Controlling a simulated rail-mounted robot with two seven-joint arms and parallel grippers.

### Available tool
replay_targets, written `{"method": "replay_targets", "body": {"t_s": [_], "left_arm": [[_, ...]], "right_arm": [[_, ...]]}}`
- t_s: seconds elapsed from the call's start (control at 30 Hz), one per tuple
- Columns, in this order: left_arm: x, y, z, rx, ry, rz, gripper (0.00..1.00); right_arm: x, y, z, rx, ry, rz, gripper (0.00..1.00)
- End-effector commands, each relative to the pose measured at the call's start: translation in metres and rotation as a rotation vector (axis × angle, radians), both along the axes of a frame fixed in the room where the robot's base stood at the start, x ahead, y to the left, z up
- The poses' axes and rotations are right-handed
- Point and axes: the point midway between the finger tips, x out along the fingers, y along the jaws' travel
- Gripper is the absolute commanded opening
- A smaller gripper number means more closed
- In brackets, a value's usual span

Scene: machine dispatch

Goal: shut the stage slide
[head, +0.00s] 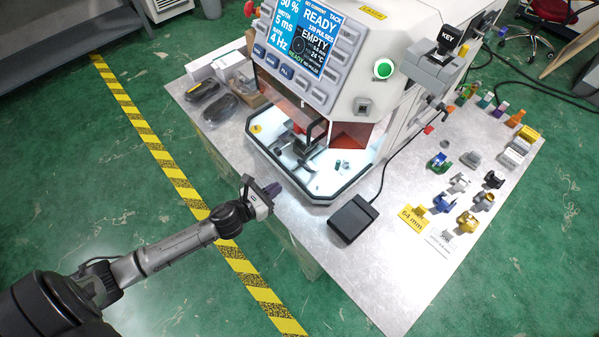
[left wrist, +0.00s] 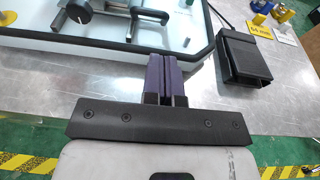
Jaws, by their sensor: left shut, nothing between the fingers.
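The machine (head: 345,60) stands on the table with its front bay open and lit. The tray's rim also shows across the top of the left wrist view (left wrist: 115,44). Which part is the slide itself I cannot tell for sure. My left gripper (head: 274,190) is shut and empty, just outside the tray's front left edge. Its purple fingers (left wrist: 166,78) point toward the rim. My right gripper is not in view.
A black foot pedal (head: 352,218) lies on the table right of the tray. Several coloured fixtures (head: 465,200) stand farther right. Black pouches (head: 215,100) and boxes (head: 228,64) lie left of the machine. The table (head: 390,275) is bare at its front corner.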

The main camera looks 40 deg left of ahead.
Motion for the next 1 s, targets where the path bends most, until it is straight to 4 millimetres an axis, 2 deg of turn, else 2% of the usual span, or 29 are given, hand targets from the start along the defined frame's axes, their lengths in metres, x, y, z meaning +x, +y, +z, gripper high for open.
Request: {"method": "replay_targets", "body": {"t_s": [0.03,0.2,0.5,0.7,1.0], "left_arm": [[0.011,-0.002,-0.001,0.001,-0.003,0.001,0.0],[0.041,-0.008,-0.007,-0.002,-0.003,0.0,0.0],[0.082,-0.016,-0.017,-0.002,-0.002,-0.001,0.0],[0.095,-0.019,-0.021,-0.001,0.0,0.0,0.0],[0.098,-0.02,-0.021,-0.001,0.0,-0.001,0.0]], "right_arm": [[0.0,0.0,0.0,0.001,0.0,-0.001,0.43],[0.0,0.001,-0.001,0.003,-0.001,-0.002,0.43],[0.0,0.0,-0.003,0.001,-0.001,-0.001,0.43],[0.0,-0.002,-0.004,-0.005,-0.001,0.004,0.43],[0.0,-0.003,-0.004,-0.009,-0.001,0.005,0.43]]}}
